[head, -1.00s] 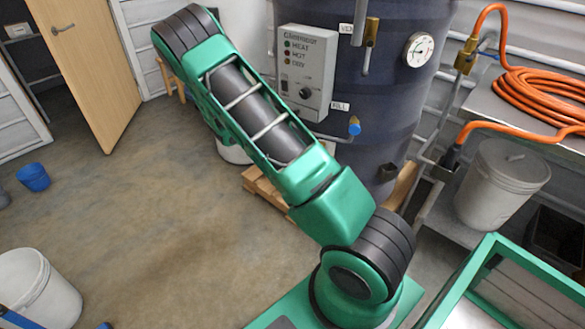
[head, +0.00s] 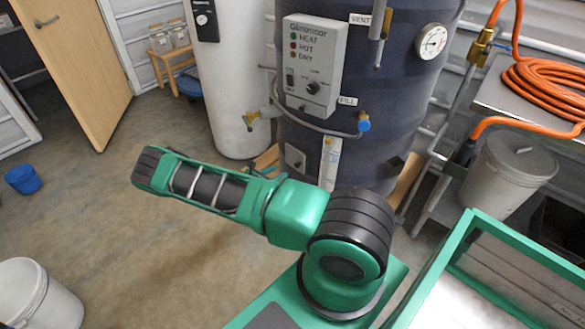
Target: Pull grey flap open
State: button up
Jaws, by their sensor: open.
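A small light-grey square plate (head: 295,158) sits low on the front of the dark blue tank (head: 400,110); it looks closed and may be the grey flap, but I cannot tell for sure. My green and black arm reaches left across the lower middle of the head view, below the plate. The arm's visible far end is its dark elbow joint. My gripper is out of view, so its place relative to the plate is hidden.
A grey control box (head: 310,65) and blue-tipped valve (head: 364,123) are on the tank. A white cylinder (head: 232,80) stands left of it. A lidded bin (head: 500,170) and orange hose (head: 545,85) are right. White bucket (head: 38,295) and blue bucket (head: 24,179) stand left; floor between is open.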

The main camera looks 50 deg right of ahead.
aim_at(296, 166)
jog(key=x, duration=0.8)
jog(key=s+x, duration=0.1)
jog(key=x, duration=0.3)
jog(key=shift+d+r, duration=0.2)
jog(key=shift+r, duration=0.05)
